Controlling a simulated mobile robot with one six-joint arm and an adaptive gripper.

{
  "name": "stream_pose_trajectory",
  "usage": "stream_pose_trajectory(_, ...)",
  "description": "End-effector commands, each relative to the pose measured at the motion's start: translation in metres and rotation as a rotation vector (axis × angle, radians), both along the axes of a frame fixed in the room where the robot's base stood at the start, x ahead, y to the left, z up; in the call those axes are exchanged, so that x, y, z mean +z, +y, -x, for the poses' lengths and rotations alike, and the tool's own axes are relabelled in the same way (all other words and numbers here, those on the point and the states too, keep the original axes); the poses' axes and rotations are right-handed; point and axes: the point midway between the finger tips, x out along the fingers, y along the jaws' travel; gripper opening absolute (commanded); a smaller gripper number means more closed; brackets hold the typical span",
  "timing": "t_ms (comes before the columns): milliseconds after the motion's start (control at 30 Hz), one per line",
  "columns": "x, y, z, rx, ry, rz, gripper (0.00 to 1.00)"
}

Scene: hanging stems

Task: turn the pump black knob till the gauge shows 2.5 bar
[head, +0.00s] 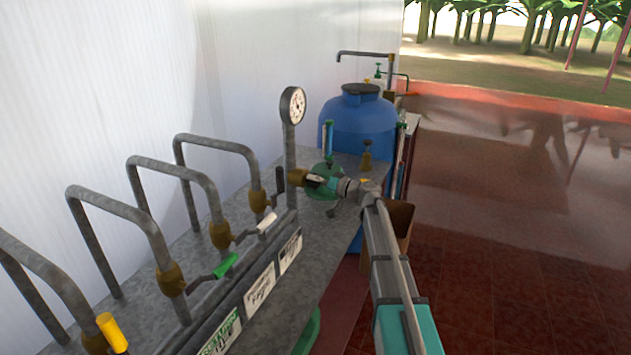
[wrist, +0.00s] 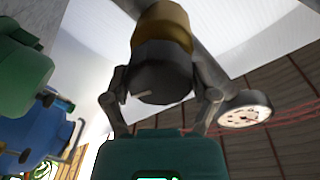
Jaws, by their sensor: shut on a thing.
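The black knob (wrist: 162,80) fills the middle of the wrist view, with a short pale mark on its face and a brass body (wrist: 162,28) behind it. My gripper (wrist: 166,92) has one finger on each side of the knob and is shut on it. In the head view my gripper (head: 328,184) reaches leftward to the brass fitting by the green pump (head: 325,197), and it mostly hides the knob. The round white gauge (head: 293,105) stands on a grey pipe above. It also shows in the wrist view (wrist: 245,110), but its numbers are too small to read.
Bent grey pipes with brass valves line the bench (head: 330,240) at left, with coloured levers (head: 226,265) and label plates (head: 260,290). A blue tank (head: 355,128) stands behind the pump. A brown bin (head: 400,222) is beside my arm. The red floor at right is clear.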

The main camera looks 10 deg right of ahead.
Motion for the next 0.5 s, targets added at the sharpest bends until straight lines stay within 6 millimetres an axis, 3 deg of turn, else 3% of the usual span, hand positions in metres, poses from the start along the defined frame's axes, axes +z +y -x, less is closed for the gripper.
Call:
stream_pose_trajectory(467, 0.0, 0.0, -0.0007, -0.001, 0.049, -0.033, 0.28)
stream_pose_trajectory(500, 0.0, -0.0001, -0.0007, 0.0, 0.049, -0.033, 0.83)
